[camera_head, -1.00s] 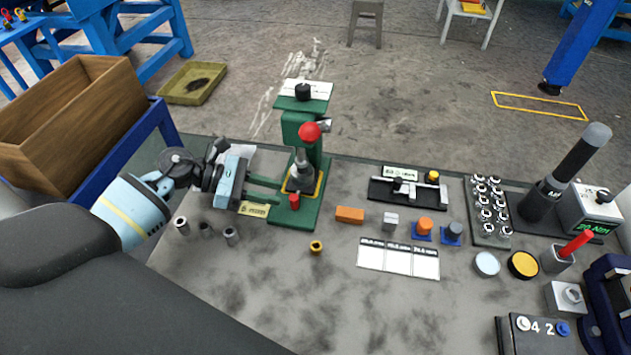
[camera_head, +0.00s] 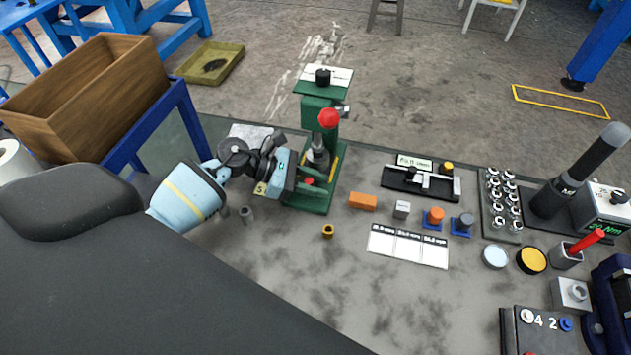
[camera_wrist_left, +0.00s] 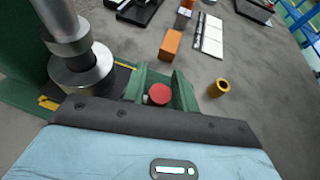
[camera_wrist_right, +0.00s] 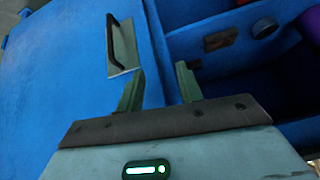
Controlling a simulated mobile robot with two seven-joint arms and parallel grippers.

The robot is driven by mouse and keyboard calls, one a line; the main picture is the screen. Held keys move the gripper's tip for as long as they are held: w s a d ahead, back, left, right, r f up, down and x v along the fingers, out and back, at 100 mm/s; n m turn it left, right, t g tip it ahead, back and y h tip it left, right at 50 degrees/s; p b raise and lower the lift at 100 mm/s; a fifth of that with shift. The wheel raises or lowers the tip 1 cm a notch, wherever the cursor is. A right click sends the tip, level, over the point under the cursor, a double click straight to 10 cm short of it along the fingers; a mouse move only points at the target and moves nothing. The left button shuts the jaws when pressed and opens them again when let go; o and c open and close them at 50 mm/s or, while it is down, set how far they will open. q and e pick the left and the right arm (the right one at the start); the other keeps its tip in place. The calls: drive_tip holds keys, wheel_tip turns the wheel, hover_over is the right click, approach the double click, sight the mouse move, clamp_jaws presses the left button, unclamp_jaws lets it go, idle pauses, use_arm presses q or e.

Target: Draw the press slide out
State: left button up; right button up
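The green press (camera_head: 312,100) stands on the bench with a red ball (camera_head: 328,118) on its lever and a steel ram (camera_head: 317,155) above its base. A small red knob (camera_head: 308,181) sits low at the left front of the press; it also shows in the left wrist view (camera_wrist_left: 159,94). My left gripper (camera_wrist_left: 160,78) is open, with its green fingers on either side of the red knob. I cannot tell whether they touch it. My right gripper (camera_wrist_right: 160,68) is open and empty, before a blue surface, and out of the head view.
A grey cylinder (camera_head: 246,214) stands near my left wrist. A wooden crate (camera_head: 120,110) is at the left. In the right wrist view, a black handle (camera_wrist_right: 115,45) is close by.

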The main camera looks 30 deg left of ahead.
use_arm(q)
clamp_jaws()
